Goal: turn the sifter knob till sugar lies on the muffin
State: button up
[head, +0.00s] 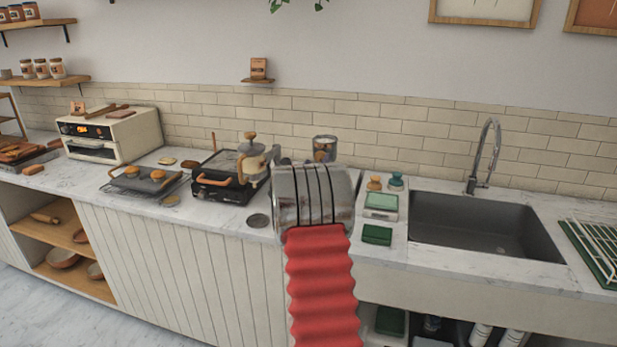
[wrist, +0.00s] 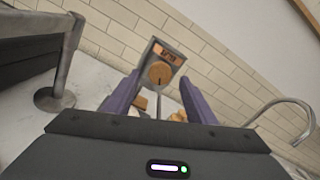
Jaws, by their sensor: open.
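The sifter (head: 325,141) looks like a metal can at the back of the counter, just behind my arm. In the wrist view, its round wooden knob (wrist: 159,74) faces me, below an orange label on a grey metal front (wrist: 153,52). My gripper (wrist: 158,92) is open, with its purple fingers to the left and right of the knob in the picture; I cannot tell whether either touches it. An orange-brown piece (wrist: 178,116) below the knob may be the muffin, mostly hidden by my gripper. No sugar can be made out. In the head view, my arm hides my fingers.
A green-topped scale (head: 381,202), small tampers and a sink (head: 480,225) with a tall tap (head: 485,160) are to the right. A grey post on a round foot (wrist: 54,99) stands left in the wrist view.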

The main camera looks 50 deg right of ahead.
jog(key=v, duration=1)
jog(key=shift+s, duration=0.15)
jog(key=shift+a, duration=0.2)
jog(key=n, duration=2.9)
jog(key=shift+a, duration=0.25)
